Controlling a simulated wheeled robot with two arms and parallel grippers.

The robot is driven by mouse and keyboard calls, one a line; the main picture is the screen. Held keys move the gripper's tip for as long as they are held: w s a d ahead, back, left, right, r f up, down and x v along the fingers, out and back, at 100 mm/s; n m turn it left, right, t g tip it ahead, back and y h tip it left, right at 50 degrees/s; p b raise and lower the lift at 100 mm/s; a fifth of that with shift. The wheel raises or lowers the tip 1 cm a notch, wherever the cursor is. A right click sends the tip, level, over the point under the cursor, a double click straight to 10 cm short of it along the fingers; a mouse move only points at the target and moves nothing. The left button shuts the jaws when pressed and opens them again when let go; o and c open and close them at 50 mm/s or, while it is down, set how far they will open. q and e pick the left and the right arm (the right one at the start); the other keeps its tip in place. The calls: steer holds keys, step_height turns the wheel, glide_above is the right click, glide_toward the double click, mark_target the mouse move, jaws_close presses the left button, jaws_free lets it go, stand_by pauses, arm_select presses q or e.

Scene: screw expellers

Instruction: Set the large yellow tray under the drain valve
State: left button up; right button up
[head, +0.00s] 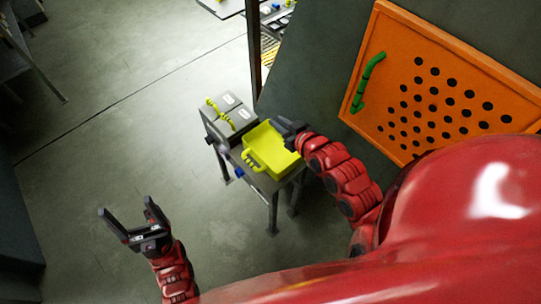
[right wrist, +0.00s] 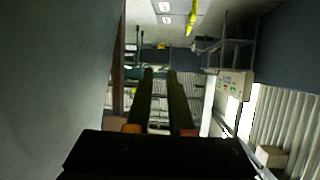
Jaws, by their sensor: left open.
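The large yellow tray (head: 277,158) sits on a small grey metal stand in the head view, with its yellow handle (head: 254,161) on the left side. My right gripper (head: 283,127) is at the tray's upper right edge; I cannot tell whether it touches the rim. In the right wrist view its two dark fingers (right wrist: 160,75) stand apart with nothing visible between them. My left gripper (head: 127,216) is open and empty over the bare floor, left of the stand. I cannot make out the drain valve in either view.
Grey boxes (head: 224,106) with white labels and yellow handles stand beside the tray. An orange perforated panel (head: 390,75) with a green handle (head: 367,82) is on the dark machine at right. Floor (head: 110,150) left of the stand is clear.

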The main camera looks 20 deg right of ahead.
steer(key=s+a+f+g+b, duration=0.1)
steer(key=f, duration=0.2)
steer(key=s+a+f+n+g+b, duration=0.1)
steer(key=s+f+g+b, duration=0.1)
steer(key=f, duration=0.2)
steer(key=s+a+f+n+g+b, duration=0.1)
steer(key=f+b, duration=0.1)
steer(key=f, duration=0.1)
steer(key=shift+s+a+f+g, duration=0.2)
steer(key=shift+a+f+g, duration=0.1)
steer(key=shift+f+g, duration=0.1)
glide_above(255, 160)
steer(key=s+d, duration=0.2)
steer(key=s, duration=0.1)
steer(key=f, duration=0.5)
steer(key=shift+a+f+b, duration=0.15)
steer(key=shift+a+b, duration=0.05)
steer(key=shift+b, duration=0.1)
steer(key=shift+s+f+x, duration=0.15)
steer(key=shift+x, duration=1.3)
steer(key=shift+s+f+x, duration=0.1)
steer(key=shift+s+x, duration=0.1)
steer(key=shift+x, duration=1.25)
steer(key=shift+a, duration=0.1)
jaws_close()
